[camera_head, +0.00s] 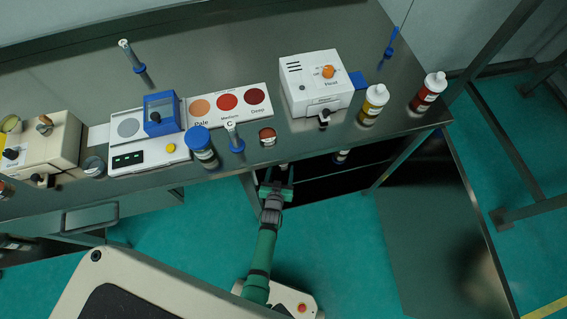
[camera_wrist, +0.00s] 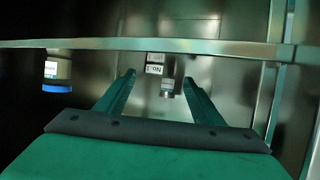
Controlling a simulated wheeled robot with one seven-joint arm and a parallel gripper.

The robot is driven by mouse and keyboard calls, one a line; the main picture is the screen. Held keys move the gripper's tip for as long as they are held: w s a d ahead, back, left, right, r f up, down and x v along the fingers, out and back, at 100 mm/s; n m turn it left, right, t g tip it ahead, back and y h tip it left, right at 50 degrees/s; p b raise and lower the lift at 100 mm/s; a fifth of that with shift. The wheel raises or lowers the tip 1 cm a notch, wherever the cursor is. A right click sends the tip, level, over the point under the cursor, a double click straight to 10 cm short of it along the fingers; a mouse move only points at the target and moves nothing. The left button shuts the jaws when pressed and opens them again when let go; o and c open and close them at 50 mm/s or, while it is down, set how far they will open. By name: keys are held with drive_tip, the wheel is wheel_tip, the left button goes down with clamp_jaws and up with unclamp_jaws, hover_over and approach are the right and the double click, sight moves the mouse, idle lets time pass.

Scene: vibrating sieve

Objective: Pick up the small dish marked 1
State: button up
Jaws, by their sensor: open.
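My gripper (camera_head: 277,178) is open at the bench's front edge, in front of the dark space under the top. In the wrist view my gripper (camera_wrist: 158,80) shows its two green fingers spread with nothing held. Beyond and between the fingertips is a small pale block (camera_wrist: 155,69) with a dark marking that seems to read No.1. Just right of it is a small grey, round-looking piece (camera_wrist: 167,88) with a pale band. I cannot tell which of them is the dish. In the head view small pale items (camera_head: 283,167) show dimly just beyond the fingers.
A metal bar (camera_wrist: 150,44) crosses above the fingers in the wrist view. A white bottle with a blue end (camera_wrist: 57,72) stands at left. On the bench top (camera_head: 215,62) are a blue-lidded jar (camera_head: 201,147), a small reddish dish (camera_head: 267,137) and a white heater box (camera_head: 316,82).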

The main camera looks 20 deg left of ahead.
drive_tip(key=shift+x, duration=1.5)
drive_tip(key=shift+d, duration=0.15)
drive_tip(key=shift+w, duration=0.2)
drive_tip(key=c, duration=1.1)
